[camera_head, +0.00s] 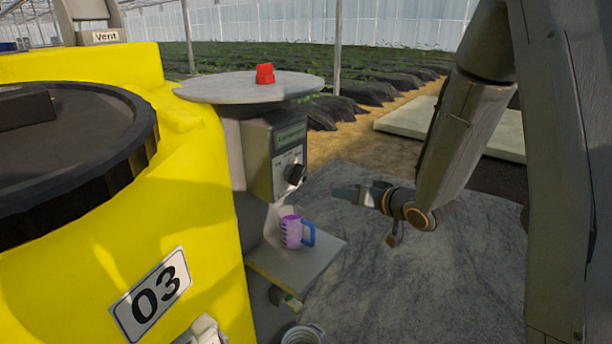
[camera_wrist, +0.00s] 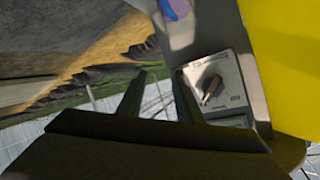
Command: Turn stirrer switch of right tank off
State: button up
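A grey control box (camera_head: 262,158) stands beside a yellow tank (camera_head: 205,215) labelled 03. Its light front panel carries a black rotary switch knob (camera_head: 295,173). In the wrist view the same knob (camera_wrist: 212,88) sits on the panel (camera_wrist: 225,75), turned at a slant; its markings are too small to read. My gripper (camera_head: 345,191) is in front of the box, to the right of the knob and apart from it. In the wrist view my gripper (camera_wrist: 160,72) shows two spread fingers with nothing between them, and the knob lies right of the right finger.
A purple measuring cup (camera_head: 291,232) with a blue handle stands on a small shelf (camera_head: 310,264) below the box. A round grey table top (camera_head: 225,88) with a red cap (camera_head: 265,73) is above the box. Open floor (camera_head: 400,280) lies to the right.

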aim_at(300, 176)
jog(key=shift+w+a+r+n+y+p, duration=0.1)
jog(key=shift+w+a+r+y+p, duration=0.3)
jog(key=shift+a+r+y, duration=1.05)
jog(key=shift+w+a+f+n+y+p, duration=0.1)
jog(key=shift+w+a+y+p, duration=0.6)
jog(key=shift+a, duration=1.6)
jog(key=shift+w+a+r+n+y+p, duration=0.15)
jog(key=shift+a+r+y, duration=0.6)
jog(key=shift+a+y, duration=0.9)
jog(key=shift+s+a+h, duration=0.1)
jog(key=shift+a+h, duration=0.15)
jog(key=shift+h, duration=0.05)
grip_shut()
